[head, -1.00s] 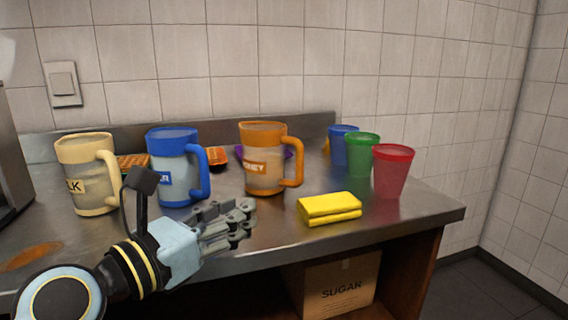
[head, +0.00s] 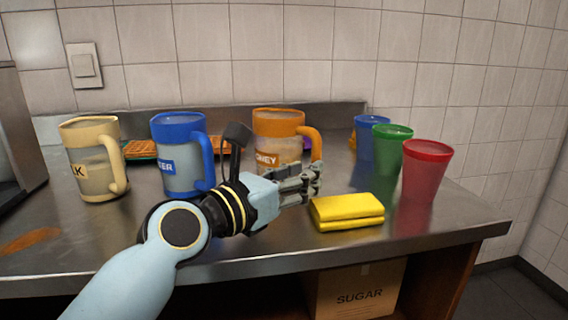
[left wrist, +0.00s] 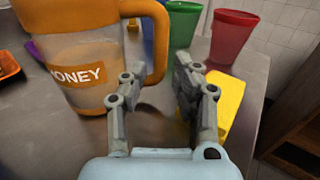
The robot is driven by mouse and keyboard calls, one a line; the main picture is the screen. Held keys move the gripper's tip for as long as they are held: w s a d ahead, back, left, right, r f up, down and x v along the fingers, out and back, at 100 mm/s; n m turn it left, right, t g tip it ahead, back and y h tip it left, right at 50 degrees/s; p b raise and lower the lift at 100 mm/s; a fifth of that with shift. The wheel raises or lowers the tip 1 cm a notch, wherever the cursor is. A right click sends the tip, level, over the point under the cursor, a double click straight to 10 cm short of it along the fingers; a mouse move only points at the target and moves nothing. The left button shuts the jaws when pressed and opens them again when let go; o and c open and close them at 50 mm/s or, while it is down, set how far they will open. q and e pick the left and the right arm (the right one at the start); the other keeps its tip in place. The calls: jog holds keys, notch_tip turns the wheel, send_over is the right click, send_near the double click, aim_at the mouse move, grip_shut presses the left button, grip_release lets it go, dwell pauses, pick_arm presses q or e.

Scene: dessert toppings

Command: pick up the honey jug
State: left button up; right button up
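The honey jug (head: 278,135) is orange with a clear lower body, a HONEY label and a handle on its right side. It stands upright on the metal counter. My left gripper (head: 311,183) is in front of the jug in the head view and hides its lower part. In the left wrist view the honey jug (left wrist: 88,65) is at the left, with its handle just beyond the left finger. My left gripper (left wrist: 158,90) is open, with nothing between its fingers. It cannot be told whether the left finger touches the handle. My right gripper is in neither view.
A yellow folded cloth (head: 347,212) lies right of the gripper. Blue (head: 368,140), green (head: 392,155) and red (head: 426,172) cups stand behind and right of it. A blue jug (head: 178,155) and a cream milk jug (head: 90,160) stand left on the counter (head: 440,225).

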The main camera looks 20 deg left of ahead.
pick_arm(q)
jog(key=x, duration=0.4)
jog(key=shift+w+b, duration=0.15)
jog(key=shift+b, duration=0.2)
jog(key=shift+r, duration=0.1)
grip_shut()
jog(key=shift+r, duration=0.2)
